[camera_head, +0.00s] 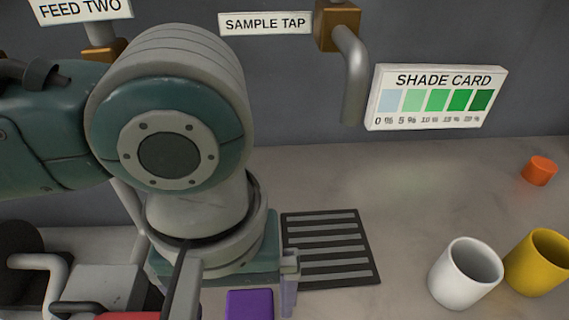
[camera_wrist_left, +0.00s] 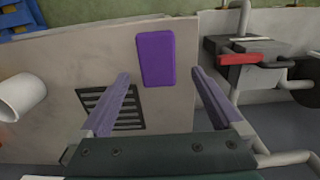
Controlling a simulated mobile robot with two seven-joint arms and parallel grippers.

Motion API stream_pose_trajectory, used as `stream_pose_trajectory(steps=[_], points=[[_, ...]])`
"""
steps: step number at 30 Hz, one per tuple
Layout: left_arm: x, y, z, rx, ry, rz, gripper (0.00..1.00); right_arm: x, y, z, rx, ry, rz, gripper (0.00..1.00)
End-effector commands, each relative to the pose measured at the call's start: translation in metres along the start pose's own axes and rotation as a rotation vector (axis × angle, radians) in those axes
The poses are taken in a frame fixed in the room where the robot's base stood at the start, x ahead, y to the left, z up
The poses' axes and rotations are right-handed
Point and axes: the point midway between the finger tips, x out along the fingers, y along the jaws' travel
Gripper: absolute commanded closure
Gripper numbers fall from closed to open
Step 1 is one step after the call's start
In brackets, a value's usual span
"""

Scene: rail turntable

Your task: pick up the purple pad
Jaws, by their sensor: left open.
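The purple pad (camera_head: 250,305) lies flat on the pale worktop, cut off by the bottom edge of the head view. In the left wrist view the whole pad (camera_wrist_left: 155,58) shows as an upright rectangle. My left gripper (camera_head: 236,300) is open and empty, with the pad showing between its fingers in the head view. In the left wrist view the open fingers (camera_wrist_left: 160,75) point toward the pad, which appears just beyond the gap between the tips. I cannot tell the exact height above it. My right gripper is not in view.
A black slotted grate (camera_head: 330,250) lies close beside the pad. A white mug (camera_head: 466,274), a yellow mug (camera_head: 540,262) and an orange cylinder (camera_head: 540,171) stand to the right. A grey fixture with a red handle (camera_wrist_left: 252,59) borders the worktop. The middle right worktop is clear.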

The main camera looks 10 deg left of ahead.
Motion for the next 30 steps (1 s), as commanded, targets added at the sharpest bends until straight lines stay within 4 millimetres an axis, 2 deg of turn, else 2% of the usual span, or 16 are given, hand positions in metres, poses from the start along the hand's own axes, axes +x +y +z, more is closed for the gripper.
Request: stream_pose_trajectory(steps=[9, 18, 30], points=[[0.046, 0.004, -0.005, 0.000, 0.001, -0.002, 0.00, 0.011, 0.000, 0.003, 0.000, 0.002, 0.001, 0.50], [0.050, 0.004, -0.005, 0.002, 0.001, 0.001, 0.00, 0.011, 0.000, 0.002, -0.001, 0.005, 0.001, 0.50], [0.050, 0.004, -0.005, 0.001, 0.001, 0.001, 0.45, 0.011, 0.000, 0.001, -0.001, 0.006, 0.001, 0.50]])
